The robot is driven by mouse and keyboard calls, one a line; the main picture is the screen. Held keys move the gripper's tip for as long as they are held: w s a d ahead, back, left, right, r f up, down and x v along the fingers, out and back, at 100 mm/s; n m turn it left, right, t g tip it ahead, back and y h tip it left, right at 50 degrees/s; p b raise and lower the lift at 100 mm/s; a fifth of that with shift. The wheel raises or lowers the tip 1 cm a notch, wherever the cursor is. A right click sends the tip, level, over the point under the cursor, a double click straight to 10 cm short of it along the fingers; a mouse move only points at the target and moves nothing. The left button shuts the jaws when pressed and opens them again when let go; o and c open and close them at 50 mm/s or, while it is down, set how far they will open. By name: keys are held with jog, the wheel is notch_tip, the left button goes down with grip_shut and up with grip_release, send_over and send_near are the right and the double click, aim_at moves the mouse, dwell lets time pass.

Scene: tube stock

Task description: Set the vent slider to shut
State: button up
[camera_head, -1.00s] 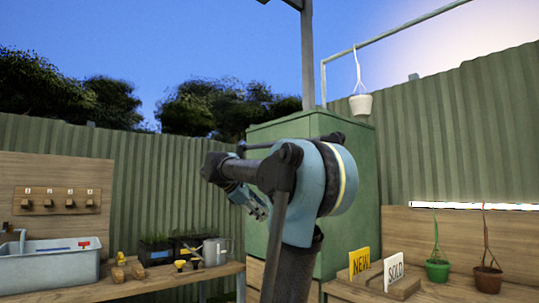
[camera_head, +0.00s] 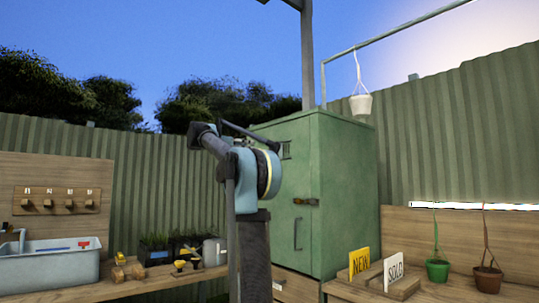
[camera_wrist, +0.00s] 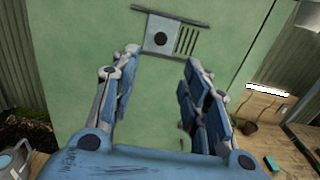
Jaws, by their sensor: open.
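The vent slider (camera_wrist: 152,47) is a pale plate with a dark round knob (camera_wrist: 161,39), set under a dark rail on the green cabinet door. Dark vent slots (camera_wrist: 188,40) show uncovered to the right of the plate in the wrist view. In the head view only part of the vent slots (camera_head: 286,150) shows; my arm hides the plate. My gripper (camera_wrist: 161,60) is open and empty, facing the door, with the knob seen between and just beyond its fingertips. I cannot tell the gap to the door. The head view does not show the fingers clearly.
The green cabinet (camera_head: 345,200) has a latch (camera_head: 305,201) and a handle (camera_head: 298,233) below the vent. A bench with a sink (camera_head: 50,265) and watering can (camera_head: 212,250) lies left. Signs (camera_head: 360,263) and pots (camera_head: 437,270) stand right. A white pot (camera_head: 361,104) hangs above.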

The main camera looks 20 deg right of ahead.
jog(key=x, duration=1.5)
jog(key=shift+d, duration=0.4)
jog(key=shift+w+f, duration=0.1)
